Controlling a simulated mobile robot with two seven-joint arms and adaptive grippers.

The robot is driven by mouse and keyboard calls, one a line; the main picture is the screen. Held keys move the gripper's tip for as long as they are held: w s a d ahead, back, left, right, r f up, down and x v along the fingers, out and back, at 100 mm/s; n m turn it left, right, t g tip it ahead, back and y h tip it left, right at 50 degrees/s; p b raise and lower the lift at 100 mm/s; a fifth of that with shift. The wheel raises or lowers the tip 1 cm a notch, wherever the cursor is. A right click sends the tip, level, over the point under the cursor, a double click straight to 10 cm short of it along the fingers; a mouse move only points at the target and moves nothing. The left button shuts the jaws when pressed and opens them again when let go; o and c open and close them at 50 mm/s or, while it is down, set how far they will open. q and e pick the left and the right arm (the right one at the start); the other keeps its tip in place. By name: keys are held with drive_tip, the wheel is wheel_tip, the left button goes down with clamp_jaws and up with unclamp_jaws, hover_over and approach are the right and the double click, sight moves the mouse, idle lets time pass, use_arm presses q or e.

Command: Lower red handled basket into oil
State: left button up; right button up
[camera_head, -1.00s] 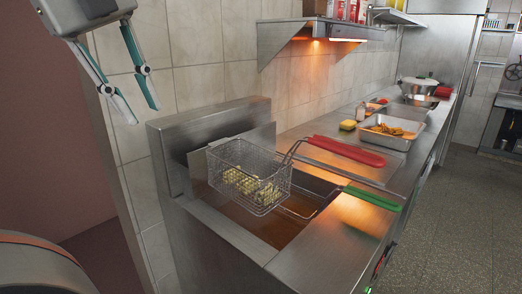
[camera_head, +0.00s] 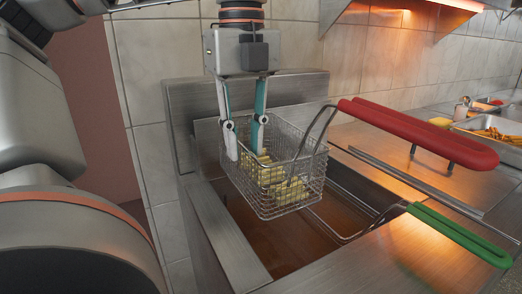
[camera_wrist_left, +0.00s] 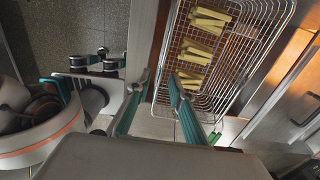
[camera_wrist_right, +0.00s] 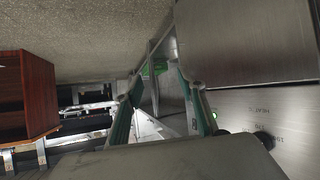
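The wire basket (camera_head: 285,185) with the red handle (camera_head: 425,133) hangs above the fryer's oil (camera_head: 300,232), with pale fries (camera_head: 268,172) in it. My left gripper (camera_head: 246,152) is open at the basket's far left rim, pointing down. In the left wrist view, its fingers (camera_wrist_left: 162,80) are apart near the wire wall of the basket (camera_wrist_left: 200,92); I cannot tell if they touch it. My right gripper (camera_wrist_right: 163,78) is open and empty in its wrist view, with a green piece (camera_wrist_right: 155,67) beyond its fingers. It is not in the head view.
A green handle (camera_head: 460,235) reaches over the steel counter at the right from a second basket low in the fryer. The fryer's steel back (camera_head: 185,100) stands close behind the gripper. A tray of food (camera_head: 490,127) and a yellow sponge (camera_head: 440,122) lie farther right.

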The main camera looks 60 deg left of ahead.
sight(246, 198)
use_arm(q)
drive_tip(key=shift+f, duration=0.35)
wheel_tip(246, 198, down, 7)
drive_tip(key=shift+s+r+b, duration=0.1)
drive_tip(key=shift+r+b, duration=0.05)
drive_tip(key=shift+b, duration=0.6)
clamp_jaws()
drive_tip(key=shift+o, duration=0.3)
unclamp_jaws()
wheel_tip(246, 198, up, 12)
